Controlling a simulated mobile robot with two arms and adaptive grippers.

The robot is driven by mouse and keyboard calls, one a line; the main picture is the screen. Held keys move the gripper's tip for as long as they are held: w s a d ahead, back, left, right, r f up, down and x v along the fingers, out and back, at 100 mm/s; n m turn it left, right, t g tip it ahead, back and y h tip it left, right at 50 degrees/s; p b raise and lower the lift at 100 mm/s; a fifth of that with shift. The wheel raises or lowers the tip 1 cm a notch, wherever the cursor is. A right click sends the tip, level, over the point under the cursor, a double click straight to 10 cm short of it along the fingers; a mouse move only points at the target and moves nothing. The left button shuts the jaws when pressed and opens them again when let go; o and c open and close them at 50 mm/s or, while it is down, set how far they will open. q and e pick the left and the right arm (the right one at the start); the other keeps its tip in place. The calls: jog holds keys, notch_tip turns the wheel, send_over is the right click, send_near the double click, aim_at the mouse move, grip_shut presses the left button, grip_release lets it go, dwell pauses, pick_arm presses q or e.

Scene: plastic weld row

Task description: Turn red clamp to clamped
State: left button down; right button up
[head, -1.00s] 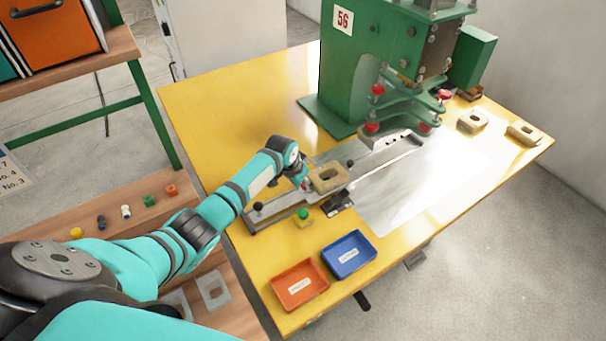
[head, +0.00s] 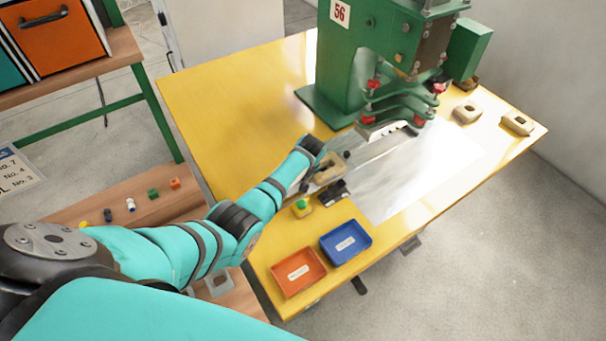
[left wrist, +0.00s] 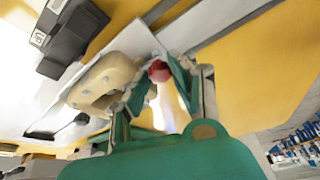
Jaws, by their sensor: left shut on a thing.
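The red clamp's knob (left wrist: 158,71) shows in the left wrist view, between the fingers of my left gripper (left wrist: 163,82), which is shut on it. The knob is beside a beige block (left wrist: 103,80) with an oval opening. In the head view this block (head: 329,167) sits on the metal slide fixture (head: 380,147). My left wrist is just left of the block, and the arm hides the clamp and the fixture's left end. The clamp's lever angle cannot be told. My right gripper is not in view.
A green press (head: 345,70) marked 56 stands behind on the yellow table (head: 220,85). An orange tray (head: 322,283) and a blue tray (head: 368,238) lie at the front. A green button (head: 302,204) is beside the fixture. Further beige blocks (head: 466,112) lie at right.

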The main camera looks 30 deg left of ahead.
pick_arm(q)
jog(key=shift+n+g+b, duration=0.3)
jog(key=shift+n+b, duration=0.05)
jog(key=shift+n, duration=0.65)
jog(key=shift+y, duration=0.3)
jog(key=c, duration=1.1)
grip_release()
jog(key=shift+d+r, duration=0.2)
jog(key=shift+r, duration=0.2)
jog(key=shift+v, duration=3.55)
jog(key=shift+s+a, duration=0.1)
